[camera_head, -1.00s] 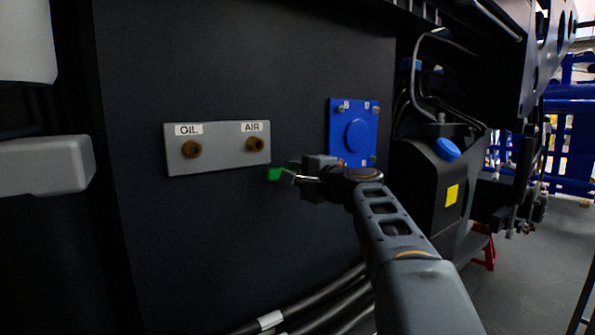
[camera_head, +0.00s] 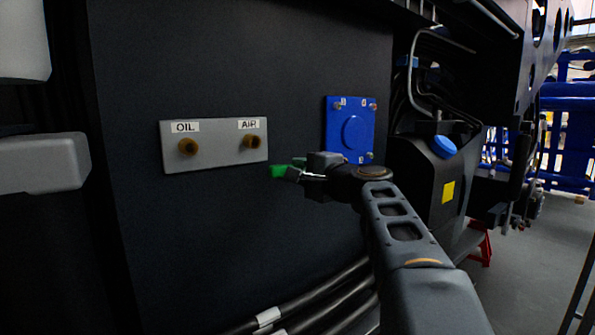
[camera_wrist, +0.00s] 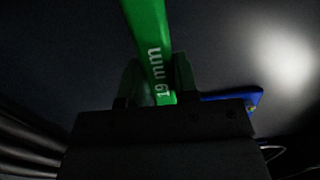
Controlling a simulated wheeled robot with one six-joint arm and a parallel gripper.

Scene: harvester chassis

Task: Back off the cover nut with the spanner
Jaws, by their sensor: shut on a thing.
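My gripper (camera_head: 302,174) is in front of the dark panel, low and left of the blue cover plate (camera_head: 339,125). It is shut on a green spanner (camera_head: 279,171), whose green end sticks out to the left in the head view. In the wrist view the spanner (camera_wrist: 150,45) runs up out of the picture and is marked "19 mm". The cover plate has small numbered nuts (camera_head: 371,106) at its corners; my gripper hides the lower left corner. A blue edge of the plate (camera_wrist: 245,99) shows in the wrist view. The spanner's working head is out of sight, and I see no contact with a nut.
A grey plate (camera_head: 215,157) with brass fittings marked OIL and AIR is on the panel to the left. A black tank with a blue cap (camera_head: 444,147) stands to the right. Black hoses (camera_head: 300,300) run low. The panel between grey plate and hoses is clear.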

